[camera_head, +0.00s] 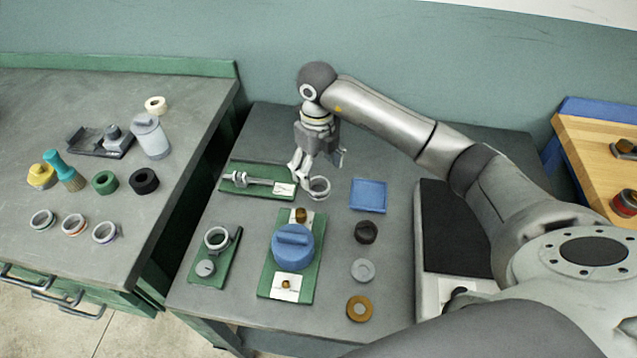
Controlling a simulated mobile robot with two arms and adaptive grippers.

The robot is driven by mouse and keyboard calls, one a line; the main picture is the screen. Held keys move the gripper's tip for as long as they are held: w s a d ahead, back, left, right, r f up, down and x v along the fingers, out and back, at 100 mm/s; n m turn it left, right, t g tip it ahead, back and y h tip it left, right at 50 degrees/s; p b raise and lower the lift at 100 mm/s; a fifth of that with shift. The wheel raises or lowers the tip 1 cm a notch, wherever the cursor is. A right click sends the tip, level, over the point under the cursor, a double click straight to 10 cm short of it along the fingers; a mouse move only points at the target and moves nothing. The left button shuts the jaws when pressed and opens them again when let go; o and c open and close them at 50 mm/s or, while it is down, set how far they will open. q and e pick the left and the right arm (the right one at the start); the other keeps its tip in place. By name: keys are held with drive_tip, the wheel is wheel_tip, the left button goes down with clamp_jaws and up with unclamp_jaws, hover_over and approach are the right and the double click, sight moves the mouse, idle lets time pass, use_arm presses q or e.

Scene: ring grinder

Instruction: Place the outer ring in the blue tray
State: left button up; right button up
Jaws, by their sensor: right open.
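A silver ring (319,188), likely the outer ring, is just below my right gripper (318,171), left of the blue tray (368,196). I cannot tell whether the ring touches the table or a finger. The right gripper is open and points down, its fingers spread above the ring. The blue tray is flat, square and empty on the dark table. Another silver ring (217,238) stands on a small green fixture (226,262) at the left. My left gripper is not in view.
A green fixture with a metal shaft (258,180) lies left of the gripper. A blue round part (292,246) sits on a green board in front. Dark, grey and brown round parts (361,271) stand below the tray. The left bench (100,230) holds several rings and bottles.

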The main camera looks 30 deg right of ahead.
sight(319, 183)
drive_tip(key=shift+f, duration=0.8)
drive_tip(key=f, duration=0.1)
drive_tip(key=f+p, duration=0.1)
drive_tip(key=f, duration=0.2)
drive_tip(key=shift+w+d+f+p, duration=0.15)
drive_tip(key=shift+d+p, duration=0.15)
drive_tip(key=shift+p, duration=0.05)
drive_tip(key=shift+f, duration=0.5)
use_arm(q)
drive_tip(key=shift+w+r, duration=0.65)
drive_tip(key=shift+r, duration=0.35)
use_arm(e)
drive_tip(key=c, duration=1.3)
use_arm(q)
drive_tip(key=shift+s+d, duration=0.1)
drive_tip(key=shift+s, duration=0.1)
use_arm(e)
drive_tip(key=shift+c, duration=0.2)
drive_tip(key=shift+w+r, duration=0.1)
